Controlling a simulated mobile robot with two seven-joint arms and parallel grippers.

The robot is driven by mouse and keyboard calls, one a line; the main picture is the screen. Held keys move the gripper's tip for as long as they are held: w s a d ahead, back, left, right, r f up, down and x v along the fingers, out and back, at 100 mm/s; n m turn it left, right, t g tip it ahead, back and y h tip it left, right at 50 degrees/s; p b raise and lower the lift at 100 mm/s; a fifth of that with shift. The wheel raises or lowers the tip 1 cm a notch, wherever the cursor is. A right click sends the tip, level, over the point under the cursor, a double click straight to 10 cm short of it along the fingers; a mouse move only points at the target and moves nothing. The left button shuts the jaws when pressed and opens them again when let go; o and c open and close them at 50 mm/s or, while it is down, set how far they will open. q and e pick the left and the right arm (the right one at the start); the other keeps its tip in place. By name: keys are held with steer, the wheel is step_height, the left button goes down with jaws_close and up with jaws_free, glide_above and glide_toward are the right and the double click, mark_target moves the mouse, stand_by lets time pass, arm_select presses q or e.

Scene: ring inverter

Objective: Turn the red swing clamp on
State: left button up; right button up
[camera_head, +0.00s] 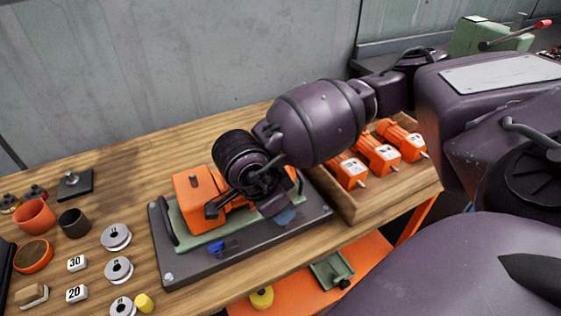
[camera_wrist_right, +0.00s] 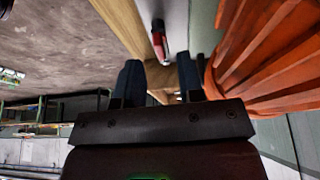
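My right gripper (camera_wrist_right: 159,76) shows in the right wrist view with its two dark blue fingers apart and nothing held between them. A red piece (camera_wrist_right: 159,38), likely the swing clamp's handle, lies beyond the fingertips on the grey base plate, apart from the fingers. In the head view, my right arm reaches over the fixture's dark base plate (camera_head: 186,275) and hides the red clamp. An orange motor body (camera_head: 195,186) sits on the fixture; its ribbed orange side (camera_wrist_right: 270,55) fills the right of the wrist view. My left gripper is out of view.
A wooden tray (camera_head: 352,213) with several orange motors stands right of the fixture. Rings, number blocks (camera_head: 77,263) and cups (camera_head: 34,217) cover the table's left. An orange lower shelf (camera_head: 375,255) is below the front edge. A grey wall (camera_head: 180,60) stands behind.

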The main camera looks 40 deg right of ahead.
steer(key=shift+x, duration=1.4)
jaws_close()
